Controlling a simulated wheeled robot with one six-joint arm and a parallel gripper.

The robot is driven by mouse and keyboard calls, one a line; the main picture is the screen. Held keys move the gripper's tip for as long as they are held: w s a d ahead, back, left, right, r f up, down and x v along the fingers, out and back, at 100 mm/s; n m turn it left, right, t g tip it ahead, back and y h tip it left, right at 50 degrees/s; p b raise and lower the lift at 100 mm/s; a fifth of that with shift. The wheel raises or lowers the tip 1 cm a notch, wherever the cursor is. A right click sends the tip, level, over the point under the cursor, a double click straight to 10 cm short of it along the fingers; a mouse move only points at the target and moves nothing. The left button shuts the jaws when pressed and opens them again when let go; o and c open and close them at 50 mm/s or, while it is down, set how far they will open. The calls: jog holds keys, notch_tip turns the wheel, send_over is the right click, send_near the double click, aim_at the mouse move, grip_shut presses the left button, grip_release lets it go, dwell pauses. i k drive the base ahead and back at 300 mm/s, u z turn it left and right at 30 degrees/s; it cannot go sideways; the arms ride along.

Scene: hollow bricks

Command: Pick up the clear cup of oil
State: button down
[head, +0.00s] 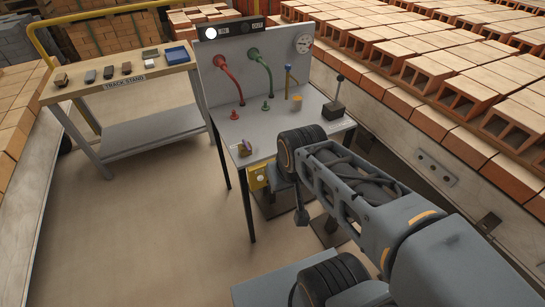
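A small amber cylinder (297,103) stands upright on the right half of the grey bench (268,134), in front of the back panel. It looks like the cup of oil, but it is too small to tell clear walls from contents. My arm reaches in from the lower right, and its elbow is by the bench's front right corner. A dark end part that looks like my gripper (301,216) hangs below the bench top, well apart from the cylinder. Its fingers cannot be made out.
The bench has red and green curved pipes (229,76), a gauge (304,43), a lever box (333,110) and a yellow button box (258,178). Brick stacks (450,60) line the right. Floor at left is clear.

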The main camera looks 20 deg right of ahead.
aim_at(297, 102)
jog(key=u, duration=0.35)
jog(key=i, duration=0.85)
